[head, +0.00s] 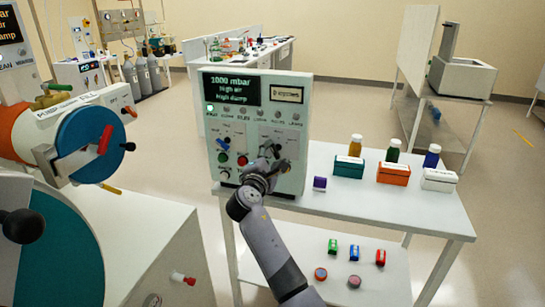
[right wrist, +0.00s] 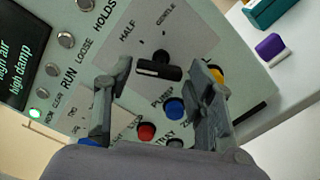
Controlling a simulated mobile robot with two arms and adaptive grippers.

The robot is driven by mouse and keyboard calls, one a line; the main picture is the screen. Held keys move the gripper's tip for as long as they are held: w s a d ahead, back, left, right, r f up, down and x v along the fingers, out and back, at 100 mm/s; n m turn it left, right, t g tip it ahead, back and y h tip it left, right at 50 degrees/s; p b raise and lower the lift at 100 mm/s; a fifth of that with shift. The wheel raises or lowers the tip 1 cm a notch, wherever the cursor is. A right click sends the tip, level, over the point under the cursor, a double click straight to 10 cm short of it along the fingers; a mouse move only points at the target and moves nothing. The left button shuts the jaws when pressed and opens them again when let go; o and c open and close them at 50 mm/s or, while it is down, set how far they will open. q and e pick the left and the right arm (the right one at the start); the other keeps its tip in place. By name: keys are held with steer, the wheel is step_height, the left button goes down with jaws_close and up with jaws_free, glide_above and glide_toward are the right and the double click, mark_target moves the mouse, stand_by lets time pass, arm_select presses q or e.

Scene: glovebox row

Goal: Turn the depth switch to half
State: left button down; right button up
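The control panel (head: 258,135) stands upright on the white table, its dark screen (head: 231,89) reading 1000 mbar, high air, high damp. In the right wrist view a black rotary switch (right wrist: 158,70) with a pale bar sits below the labels HALF (right wrist: 128,30) and GENTLE (right wrist: 166,14). Which mark it points at is not clear. My right gripper (head: 272,168) is at the panel's lower right and hides part of it. In the right wrist view its two fingers (right wrist: 163,72) are apart on either side of the switch, with gaps showing. My left gripper is out of view.
Red (right wrist: 146,131), blue (right wrist: 175,108) and yellow (right wrist: 217,74) buttons lie close to the fingers. A glovebox with a blue round door (head: 77,146) is at left.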

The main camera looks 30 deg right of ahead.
steer(key=shift+o, duration=0.7)
steer(key=v, duration=1.2)
steer(key=shift+w, duration=0.1)
